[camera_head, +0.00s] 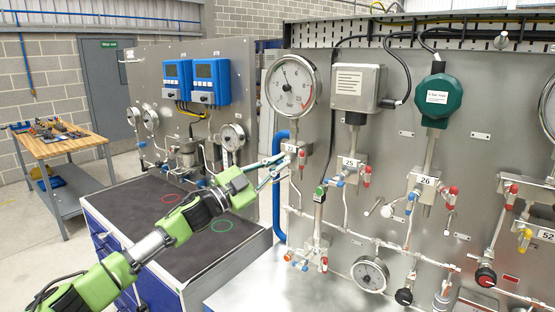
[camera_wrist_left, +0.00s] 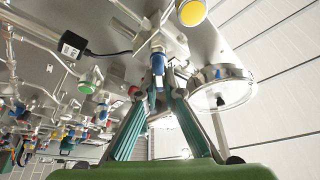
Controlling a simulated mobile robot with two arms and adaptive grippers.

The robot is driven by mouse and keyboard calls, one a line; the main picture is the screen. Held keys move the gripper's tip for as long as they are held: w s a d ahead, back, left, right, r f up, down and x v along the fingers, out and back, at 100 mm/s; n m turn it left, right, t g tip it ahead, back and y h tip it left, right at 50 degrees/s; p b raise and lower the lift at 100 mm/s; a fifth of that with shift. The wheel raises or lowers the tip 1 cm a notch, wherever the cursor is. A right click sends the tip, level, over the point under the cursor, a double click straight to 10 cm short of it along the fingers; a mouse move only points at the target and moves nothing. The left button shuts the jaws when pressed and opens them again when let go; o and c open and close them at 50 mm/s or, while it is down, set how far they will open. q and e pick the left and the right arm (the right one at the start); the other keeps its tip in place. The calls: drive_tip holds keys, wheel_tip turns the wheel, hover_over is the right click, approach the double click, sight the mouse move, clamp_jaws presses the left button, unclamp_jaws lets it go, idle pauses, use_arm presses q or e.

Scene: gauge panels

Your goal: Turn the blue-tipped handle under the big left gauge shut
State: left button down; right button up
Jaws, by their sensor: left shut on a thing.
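The big left gauge (camera_head: 292,84) has a white dial and hangs on the near metal panel. Under it is a small valve block with a number label, a blue-tipped handle (camera_head: 289,147) and a red-tipped handle (camera_head: 302,157). My left gripper (camera_head: 283,160) reaches this block from the left. In the left wrist view, its teal fingers (camera_wrist_left: 166,82) close in around the blue-tipped handle (camera_wrist_left: 158,64), and the fingers are shut on it. The fingers partly hide the handle's lower part. A round gauge (camera_wrist_left: 222,88) is right of the fingers there. My right gripper does not show.
Valve block 25 (camera_head: 350,164) and block 26 (camera_head: 426,185) stand to the right, with thin pipes between. A blue hose (camera_head: 277,196) runs beside the panel's left edge. A dark-topped cabinet (camera_head: 150,210) lies below my left arm.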

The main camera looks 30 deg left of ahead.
use_arm(q)
drive_tip(key=m+p, duration=0.1)
drive_tip(key=m, duration=0.1)
drive_tip(key=m+g+p, duration=0.1)
drive_tip(key=m, duration=0.1)
drive_tip(key=m+g+h+p, duration=0.1)
drive_tip(key=m, duration=0.1)
drive_tip(key=shift+f, duration=0.35)
drive_tip(key=shift+d+f+m+g+p, duration=0.15)
drive_tip(key=shift+m+g+p, duration=0.45)
drive_tip(key=shift+m, duration=0.4)
drive_tip(key=shift+a+f+m+g+p, duration=0.1)
drive_tip(key=shift+m+g+p, duration=0.3)
drive_tip(key=shift+m+p, duration=0.45)
drive_tip(key=shift+m, duration=0.25)
drive_tip(key=c, duration=2.2)
unclamp_jaws()
drive_tip(key=shift+o, duration=0.2)
drive_tip(key=shift+w, duration=0.1)
drive_tip(key=shift+f, duration=0.1)
